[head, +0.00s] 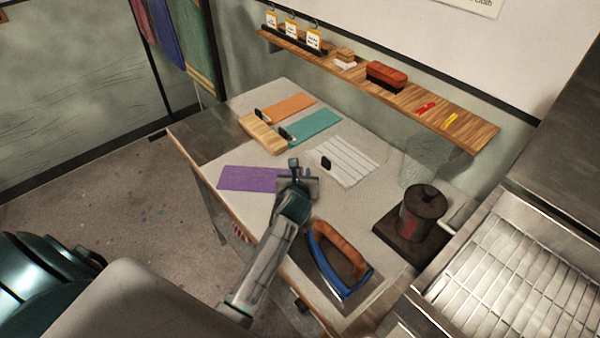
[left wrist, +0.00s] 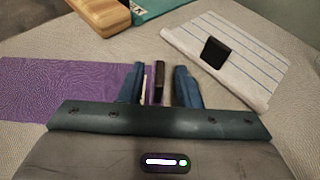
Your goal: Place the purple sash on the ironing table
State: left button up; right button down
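The purple sash (head: 248,179) lies flat on the ironing table (head: 225,125), near its left edge. It also shows at the left of the left wrist view (left wrist: 60,88). My left gripper (head: 295,180) is over the sash's right end and hides part of it. In the left wrist view, its two blue fingers (left wrist: 158,85) stand apart, one on each side of an upright black clip (left wrist: 160,78) at that end. Narrow gaps show beside the clip. My right gripper is not in view.
A striped white cloth (head: 345,163), a teal cloth (head: 315,126), an orange cloth (head: 290,104) and a wooden block (head: 262,133) lie behind. An iron (head: 338,260) stands close to the right of my left arm. A dark pot (head: 422,215) is farther right.

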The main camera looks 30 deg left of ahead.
pick_arm(q)
jog(key=v, duration=0.6)
jog(key=shift+b, duration=0.4)
